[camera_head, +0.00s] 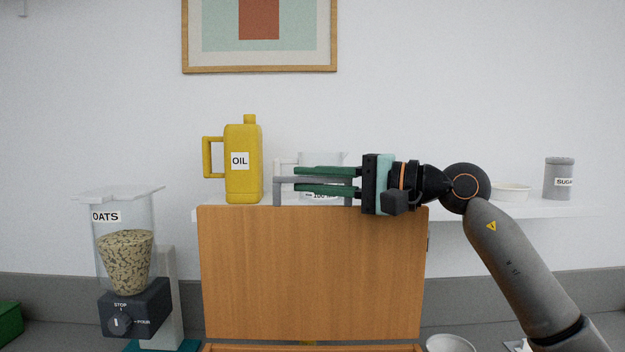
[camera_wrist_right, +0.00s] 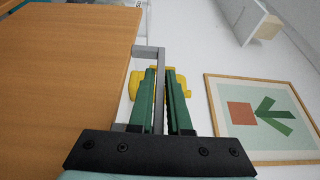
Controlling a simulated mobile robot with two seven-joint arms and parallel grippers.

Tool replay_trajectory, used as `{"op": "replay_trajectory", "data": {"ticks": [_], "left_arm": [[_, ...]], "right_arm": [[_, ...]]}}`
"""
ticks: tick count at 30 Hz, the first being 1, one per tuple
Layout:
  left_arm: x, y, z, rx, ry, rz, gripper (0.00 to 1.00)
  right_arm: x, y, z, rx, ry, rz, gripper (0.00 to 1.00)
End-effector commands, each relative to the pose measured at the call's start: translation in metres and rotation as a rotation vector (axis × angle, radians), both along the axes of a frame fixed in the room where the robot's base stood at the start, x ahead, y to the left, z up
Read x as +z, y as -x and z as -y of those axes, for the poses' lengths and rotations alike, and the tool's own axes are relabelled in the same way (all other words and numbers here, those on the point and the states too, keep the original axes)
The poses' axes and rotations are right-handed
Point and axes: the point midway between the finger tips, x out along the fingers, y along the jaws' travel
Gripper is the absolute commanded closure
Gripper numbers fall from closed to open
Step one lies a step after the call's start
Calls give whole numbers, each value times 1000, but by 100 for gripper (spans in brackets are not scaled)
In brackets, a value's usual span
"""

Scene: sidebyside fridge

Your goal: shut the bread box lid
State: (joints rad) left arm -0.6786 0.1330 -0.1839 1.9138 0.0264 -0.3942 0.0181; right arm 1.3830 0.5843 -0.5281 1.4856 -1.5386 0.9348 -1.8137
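The bread box lid (camera_head: 312,270) is a wooden panel standing upright and open, face towards me; it also fills the left of the right wrist view (camera_wrist_right: 60,80). A grey U-shaped handle (camera_head: 283,180) rises from its top edge. My right gripper (camera_head: 297,180) comes in from the right, with one green finger above the handle's bar and one below it. The bar also shows between the fingers in the right wrist view (camera_wrist_right: 148,49); a narrow gap seems to remain, so the gripper looks open around it. My left gripper is not in view.
Behind the lid, a white shelf (camera_head: 530,213) holds a yellow oil jug (camera_head: 243,165), a measuring jug partly hidden by my gripper, a white bowl (camera_head: 511,192) and a sugar tin (camera_head: 559,178). An oats dispenser (camera_head: 125,260) stands left of the lid. A white bowl (camera_head: 450,343) sits at lower right.

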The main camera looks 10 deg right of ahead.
Motion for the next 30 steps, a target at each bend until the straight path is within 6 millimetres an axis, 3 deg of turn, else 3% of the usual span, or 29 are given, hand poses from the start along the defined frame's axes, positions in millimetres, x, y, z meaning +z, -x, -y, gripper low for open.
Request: {"op": "replay_trajectory", "data": {"ticks": [4,30], "left_arm": [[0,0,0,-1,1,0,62],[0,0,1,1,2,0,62]], "right_arm": [[0,0,0,0,0,0,100],[0,0,0,0,0,0,100]]}}
